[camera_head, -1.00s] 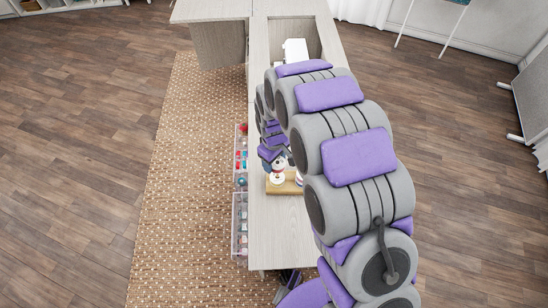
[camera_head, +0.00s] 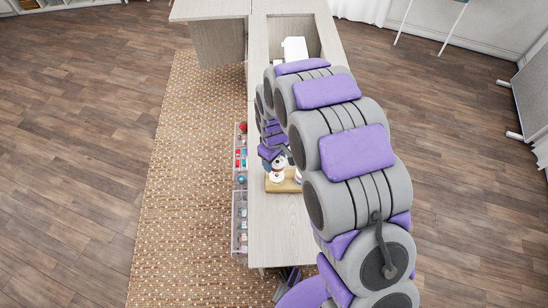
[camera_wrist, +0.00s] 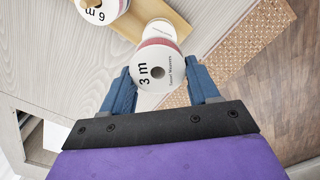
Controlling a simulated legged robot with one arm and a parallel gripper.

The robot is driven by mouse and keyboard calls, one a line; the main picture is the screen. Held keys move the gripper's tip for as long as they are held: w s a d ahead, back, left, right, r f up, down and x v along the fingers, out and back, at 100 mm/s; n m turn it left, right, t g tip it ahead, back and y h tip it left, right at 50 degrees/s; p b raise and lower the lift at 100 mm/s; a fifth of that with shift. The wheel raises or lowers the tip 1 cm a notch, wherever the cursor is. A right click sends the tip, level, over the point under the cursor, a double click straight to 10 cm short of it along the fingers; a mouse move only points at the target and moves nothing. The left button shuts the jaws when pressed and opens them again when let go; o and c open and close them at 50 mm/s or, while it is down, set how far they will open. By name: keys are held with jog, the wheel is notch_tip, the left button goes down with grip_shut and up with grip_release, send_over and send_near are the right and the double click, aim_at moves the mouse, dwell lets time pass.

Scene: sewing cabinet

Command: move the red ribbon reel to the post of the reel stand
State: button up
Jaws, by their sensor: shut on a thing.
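The red ribbon reel (camera_wrist: 157,66) has a white face marked "3 m", with pinkish-red ribbon along its edge. My gripper (camera_wrist: 158,76) is shut on it, one blue finger at each side. In the wrist view the reel overlaps the edge of the wooden reel stand (camera_wrist: 165,12). Its height above the stand is hard to tell. Another white reel (camera_wrist: 98,10), marked "6 m", is on the stand at the top edge. No bare post shows. In the head view the stand (camera_head: 285,186) is partly hidden by my arm, with a white reel (camera_head: 277,175) over it.
The stand is on the pale cabinet top (camera_head: 280,230). Clear bins with small coloured items (camera_head: 240,215) line the cabinet's left side, above a woven rug (camera_head: 190,190). A white object (camera_head: 295,49) sits in the cabinet's far recess. The near cabinet top is clear.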

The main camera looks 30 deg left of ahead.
jog(key=shift+f, duration=1.45)
jog(key=o, duration=1.1)
jog(key=shift+r, duration=0.15)
notch_tip(320, 180, up, 17)
jog(key=shift+a+r+p, duration=0.1)
jog(key=shift+a+p, duration=0.05)
jog(key=shift+p, duration=0.85)
